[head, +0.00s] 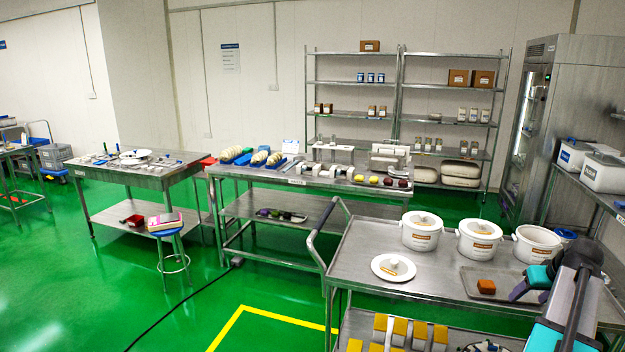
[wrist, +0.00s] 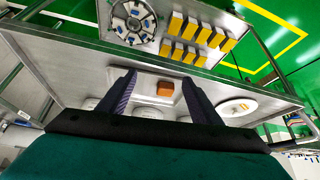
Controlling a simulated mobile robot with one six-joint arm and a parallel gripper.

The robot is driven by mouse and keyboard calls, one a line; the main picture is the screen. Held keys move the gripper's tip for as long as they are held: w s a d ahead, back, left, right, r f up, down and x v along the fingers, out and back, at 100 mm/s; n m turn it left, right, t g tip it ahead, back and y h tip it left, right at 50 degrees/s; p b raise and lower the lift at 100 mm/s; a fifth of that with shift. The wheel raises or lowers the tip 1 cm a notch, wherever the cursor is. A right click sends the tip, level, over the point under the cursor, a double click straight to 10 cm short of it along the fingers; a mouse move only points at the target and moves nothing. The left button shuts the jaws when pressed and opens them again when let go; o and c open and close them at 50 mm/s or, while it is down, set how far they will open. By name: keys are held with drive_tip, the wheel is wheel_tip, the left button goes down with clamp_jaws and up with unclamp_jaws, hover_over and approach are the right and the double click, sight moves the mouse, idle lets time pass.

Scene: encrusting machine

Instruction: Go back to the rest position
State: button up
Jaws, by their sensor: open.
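My gripper (wrist: 160,78) is open, with its two dark fingers apart and nothing held between them in the wrist view. In the head view my arm reaches in at the lower right, over the steel cart (head: 365,255).
White tubs (head: 422,236) stand along the cart's far side, and a white plate (head: 393,268) lies at its left. A workbench (head: 280,178) stands beyond. Green floor (head: 110,270) is open at left.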

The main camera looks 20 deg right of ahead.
drive_tip(key=w+a+f+n+g+y, duration=0.1)
drive_tip(key=w+a+f+n+y, duration=0.2)
drive_tip(key=w+a+f, duration=1.25)
drive_tip(key=a+f+n+g+y, duration=0.1)
drive_tip(key=a+f+g, duration=0.1)
drive_tip(key=a+f, duration=0.8)
drive_tip(key=a+f+n+g+y, duration=0.15)
drive_tip(key=a+f, duration=0.45)
drive_tip(key=a, duration=0.8)
drive_tip(key=s+a+f+n+g, duration=0.1)
drive_tip(key=s+a+f+g, duration=0.1)
drive_tip(key=s+a+f, duration=0.65)
drive_tip(key=s+a+f+n+g, duration=0.15)
drive_tip(key=s+a+f, duration=0.3)
drive_tip(key=a, duration=0.65)
drive_tip(key=s+a+f+m+g+h, duration=0.1)
drive_tip(key=s+a+f, duration=0.1)
drive_tip(key=s, duration=0.6)
drive_tip(key=s+a+f+m+g+h, duration=0.1)
drive_tip(key=s+f, duration=0.3)
drive_tip(key=s, duration=0.5)
drive_tip(key=shift+s+a+m+g+h, duration=0.15)
drive_tip(key=shift+a+m+g+h, duration=0.15)
drive_tip(key=shift+a+g+h, duration=0.2)
